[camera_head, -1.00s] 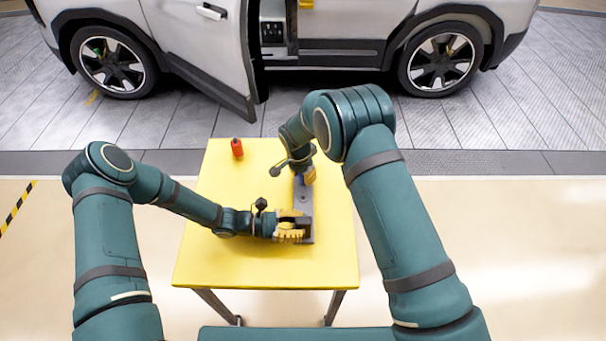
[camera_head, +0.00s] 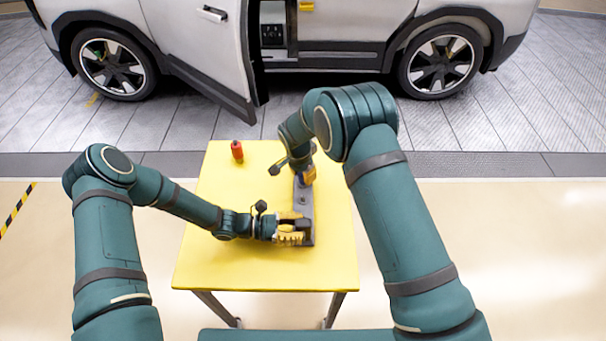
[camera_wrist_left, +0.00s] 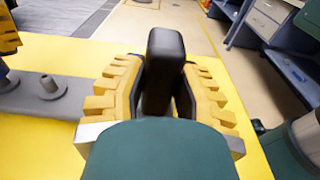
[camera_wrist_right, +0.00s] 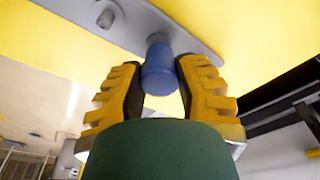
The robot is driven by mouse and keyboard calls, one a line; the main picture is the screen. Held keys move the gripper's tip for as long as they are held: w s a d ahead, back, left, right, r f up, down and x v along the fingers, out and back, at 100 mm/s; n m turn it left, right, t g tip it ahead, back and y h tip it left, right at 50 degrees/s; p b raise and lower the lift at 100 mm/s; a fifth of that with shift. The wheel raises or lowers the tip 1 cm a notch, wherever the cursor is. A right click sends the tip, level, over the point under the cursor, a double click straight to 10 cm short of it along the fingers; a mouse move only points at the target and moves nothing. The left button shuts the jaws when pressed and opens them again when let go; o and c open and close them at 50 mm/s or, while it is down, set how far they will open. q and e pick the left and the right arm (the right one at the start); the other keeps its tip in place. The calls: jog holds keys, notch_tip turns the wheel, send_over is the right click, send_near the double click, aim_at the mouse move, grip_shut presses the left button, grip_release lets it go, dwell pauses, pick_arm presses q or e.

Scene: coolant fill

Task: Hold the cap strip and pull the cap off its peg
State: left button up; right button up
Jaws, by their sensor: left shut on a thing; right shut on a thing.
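The grey cap strip (camera_head: 304,205) lies on the yellow table. A dark upright block (camera_wrist_left: 164,72) stands at its near end. My left gripper (camera_head: 298,229) is shut on that block, with a finger on each side in the left wrist view. The blue cap (camera_wrist_right: 159,72) is between the fingers of my right gripper (camera_wrist_right: 157,82), which is shut on it. A short grey piece of peg (camera_wrist_right: 157,39) shows between the cap and the strip. My right gripper (camera_head: 306,177) is over the strip's far end in the head view, where it mostly hides the cap.
A bare grey peg (camera_wrist_left: 49,86) stands on the strip between my grippers. A red bottle (camera_head: 237,151) stands at the table's far left. The yellow table (camera_head: 225,262) is otherwise clear. A car (camera_head: 330,50) with an open door is behind it.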

jog(key=shift+r, duration=2.15)
jog(key=shift+r, duration=2)
pick_arm(q)
jog(key=o, duration=1)
jog(key=a, duration=0.8)
jog(key=a+r, duration=0.1)
jog(key=a, duration=0.3)
jog(key=shift+r, duration=0.1)
jog(key=shift+s, duration=0.1)
